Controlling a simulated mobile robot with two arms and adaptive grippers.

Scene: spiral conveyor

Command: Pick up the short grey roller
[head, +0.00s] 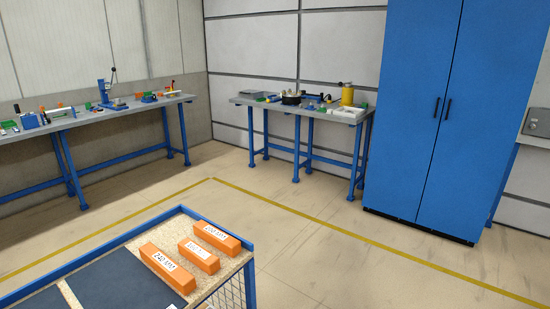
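I cannot make out a short grey roller in the head view. Three orange blocks with white labels lie on the cart at the bottom: a near one (167,268), a middle one (199,254) and a far one (223,238). The near label seems to read 240 MM; the others are too small to read surely. Small items on the two far benches are too small to identify. Neither of my grippers is in view.
The cart (220,226) has a blue rim, a dark mat (120,283) and mesh sides. A long workbench (90,124) stands left, a second bench (290,105) at the back, a blue cabinet (440,110) at right. The floor (320,225) between is clear, with yellow lines.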

